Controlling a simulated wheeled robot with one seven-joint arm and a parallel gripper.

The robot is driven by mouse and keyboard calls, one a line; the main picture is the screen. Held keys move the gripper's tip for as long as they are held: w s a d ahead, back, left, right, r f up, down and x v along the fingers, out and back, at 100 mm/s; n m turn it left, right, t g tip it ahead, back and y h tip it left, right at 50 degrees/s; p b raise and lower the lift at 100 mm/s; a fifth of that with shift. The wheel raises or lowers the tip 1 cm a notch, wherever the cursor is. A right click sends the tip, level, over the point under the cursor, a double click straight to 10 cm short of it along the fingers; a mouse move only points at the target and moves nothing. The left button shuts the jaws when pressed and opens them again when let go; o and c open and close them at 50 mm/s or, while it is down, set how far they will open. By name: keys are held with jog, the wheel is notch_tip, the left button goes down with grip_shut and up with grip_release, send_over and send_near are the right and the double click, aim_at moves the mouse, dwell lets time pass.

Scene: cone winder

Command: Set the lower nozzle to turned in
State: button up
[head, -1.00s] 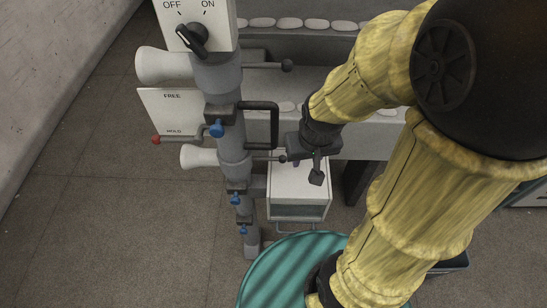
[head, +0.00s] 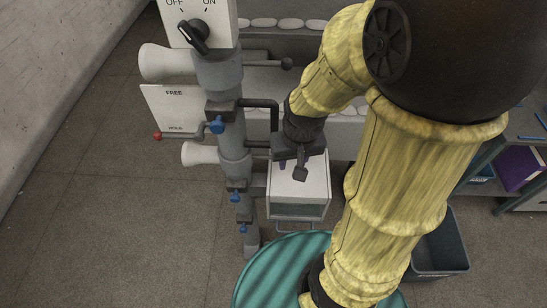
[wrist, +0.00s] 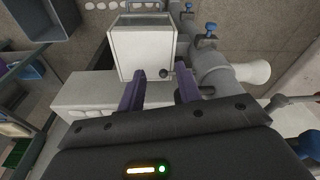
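The lower nozzle (head: 200,154) is a pale funnel on the grey upright pipe, its wide mouth pointing left in the head view. It also shows in the wrist view (wrist: 254,72), right of the pipe. Its thin dark lever runs from the pipe toward my gripper; in the head view its end is hidden behind my gripper (head: 292,158). In the wrist view a dark ball (wrist: 165,73), seemingly the lever's end, appears between and just beyond the purple fingers of my gripper (wrist: 160,80). The fingers are apart and hold nothing; contact with the ball cannot be told.
The upper nozzle (head: 165,64) with its ball lever, a black OFF/ON knob (head: 194,37) and a red-tipped lever (head: 158,135) are close by. A dark handle (head: 262,103) and blue valves (head: 236,198) sit on the pipe. A white box (head: 298,187) stands behind my gripper.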

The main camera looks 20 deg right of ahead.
jog(key=w+d+f+m+t+y+b, duration=0.1)
jog(key=w+d+f+m+y+b, duration=0.1)
jog(key=d+f+m+y, duration=0.3)
jog(key=w+d+f+m+t+y+b, duration=0.1)
jog(key=w+d+f+m+y+b, duration=0.1)
jog(key=w+d+f+m+y, duration=0.2)
jog(key=w+d+f+m+t+y+b, duration=0.1)
jog(key=w+d+f+m+y+b, duration=0.1)
jog(key=d+f+m+y, duration=0.5)
jog(key=shift+w+f+m+t+y, duration=0.15)
jog(key=shift+w+f+m+y, duration=0.15)
jog(key=shift+f+m, duration=0.3)
jog(key=shift+w+f+m+t+y, duration=0.15)
jog(key=shift+w+f+m+y, duration=0.1)
jog(key=shift+f+m, duration=0.35)
jog(key=shift+r, duration=0.15)
jog(key=p+x, duration=0.4)
jog(key=x, duration=1.3)
jog(key=shift+w+a+p, duration=0.1)
jog(key=shift+a+p, duration=0.15)
jog(key=shift+p, duration=0.15)
